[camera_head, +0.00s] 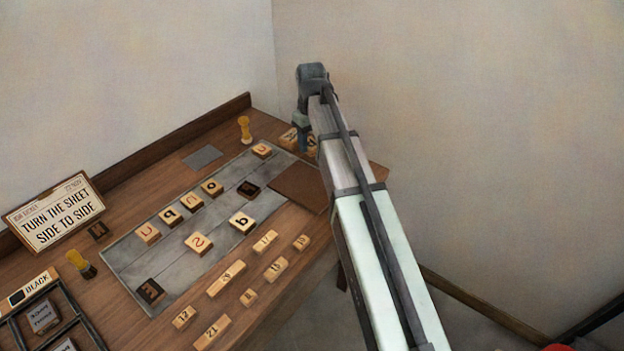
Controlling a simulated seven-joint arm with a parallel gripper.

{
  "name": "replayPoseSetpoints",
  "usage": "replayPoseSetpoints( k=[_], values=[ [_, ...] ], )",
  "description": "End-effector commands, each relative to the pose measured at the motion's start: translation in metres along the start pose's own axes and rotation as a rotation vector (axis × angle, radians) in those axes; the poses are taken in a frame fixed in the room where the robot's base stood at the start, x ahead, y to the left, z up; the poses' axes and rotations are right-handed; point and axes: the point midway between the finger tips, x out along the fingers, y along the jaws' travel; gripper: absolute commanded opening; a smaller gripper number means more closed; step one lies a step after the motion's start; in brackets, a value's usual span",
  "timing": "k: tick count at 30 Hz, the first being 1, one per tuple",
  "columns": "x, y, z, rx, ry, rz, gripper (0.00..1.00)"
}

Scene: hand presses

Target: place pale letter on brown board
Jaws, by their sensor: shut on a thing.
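My gripper (303,147) points down at the far right corner of the table, beyond the brown board. It is shut on a pale letter block, which its fingers and my arm largely hide. Pale wooden blocks show close on both sides of the fingers, one at the left (288,138) and one at the right (312,147). I cannot tell whether the held block touches the table. The brown board (298,187) is a flat square right of the grey slab. Its visible part is bare, and my arm covers its right edge.
The grey slab (130,262) carries several pale letter blocks and some dark ones (150,291). Number blocks (226,279) lie along the front. A sign (55,213) and a black-framed tray (78,318) are at left.

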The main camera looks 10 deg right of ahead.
Motion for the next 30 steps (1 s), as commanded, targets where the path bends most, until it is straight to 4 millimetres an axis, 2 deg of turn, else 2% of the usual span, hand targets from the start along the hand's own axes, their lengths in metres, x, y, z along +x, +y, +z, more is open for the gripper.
replayPoseSetpoints(
  k=[1,3,9,14,19,27,30],
  values=[
    [0.003,-0.006,0.013,-0.043,-0.005,-0.002,0.17],
    [0.003,-0.007,0.018,-0.108,-0.011,-0.005,0.17],
    [0.003,-0.007,0.018,-0.245,-0.021,-0.011,0.17],
    [0.006,-0.008,0.018,-0.29,-0.022,-0.013,0.17],
    [0.022,-0.008,0.019,-0.295,-0.023,-0.013,0.17],
    [0.06,-0.009,0.02,-0.294,-0.023,-0.013,0.17],
    [0.066,-0.008,0.019,-0.294,-0.021,-0.012,0.17]
  ],
)
